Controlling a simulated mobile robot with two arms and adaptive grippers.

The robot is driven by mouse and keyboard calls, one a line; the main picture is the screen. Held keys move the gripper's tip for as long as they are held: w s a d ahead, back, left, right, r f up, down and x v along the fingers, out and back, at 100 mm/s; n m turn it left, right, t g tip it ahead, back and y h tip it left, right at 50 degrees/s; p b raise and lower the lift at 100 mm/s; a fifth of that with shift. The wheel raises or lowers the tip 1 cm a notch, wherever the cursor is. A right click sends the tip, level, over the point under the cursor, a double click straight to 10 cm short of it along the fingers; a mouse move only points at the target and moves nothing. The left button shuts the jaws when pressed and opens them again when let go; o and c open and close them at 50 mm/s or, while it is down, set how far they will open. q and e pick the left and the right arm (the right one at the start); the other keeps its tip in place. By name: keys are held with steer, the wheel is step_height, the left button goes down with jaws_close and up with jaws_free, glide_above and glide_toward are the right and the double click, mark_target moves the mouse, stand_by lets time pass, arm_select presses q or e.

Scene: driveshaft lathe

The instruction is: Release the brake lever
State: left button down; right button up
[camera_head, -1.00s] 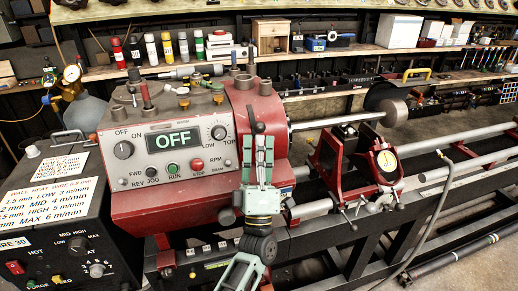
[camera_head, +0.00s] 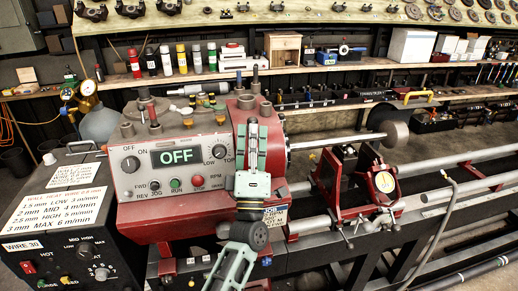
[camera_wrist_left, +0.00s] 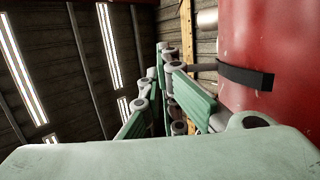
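The red lathe headstock (camera_head: 172,218) has a grey control panel reading OFF. My left gripper (camera_head: 252,125) points up in front of the rounded red spindle housing (camera_head: 279,124). Its green fingers look drawn together with nothing seen between them. In the left wrist view the fingers (camera_wrist_left: 168,60) stand beside the red housing (camera_wrist_left: 240,40). A dark bar (camera_wrist_left: 245,77) lies across that housing, reaching toward the fingers; I cannot tell if it is the brake lever or if they touch. My right gripper is not in view.
A dark welding box (camera_head: 55,235) stands at the left. A round shaft (camera_head: 335,142) runs right from the headstock. Shelves with bottles and boxes (camera_head: 410,46) fill the back.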

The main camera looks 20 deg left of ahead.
mark_target(249, 120)
arm_select(q)
steer(key=shift+w+a+r+b, duration=0.3)
steer(key=shift+w+a+r, duration=0.5)
steer(key=shift+w+r, duration=0.15)
steer(key=shift+w+a+r, duration=0.2)
steer(key=shift+w+r, duration=0.15)
steer(key=shift+w, duration=0.05)
steer(key=shift+w+a+r, duration=0.2)
steer(key=shift+w+r, duration=0.05)
steer(key=shift+w, duration=0.05)
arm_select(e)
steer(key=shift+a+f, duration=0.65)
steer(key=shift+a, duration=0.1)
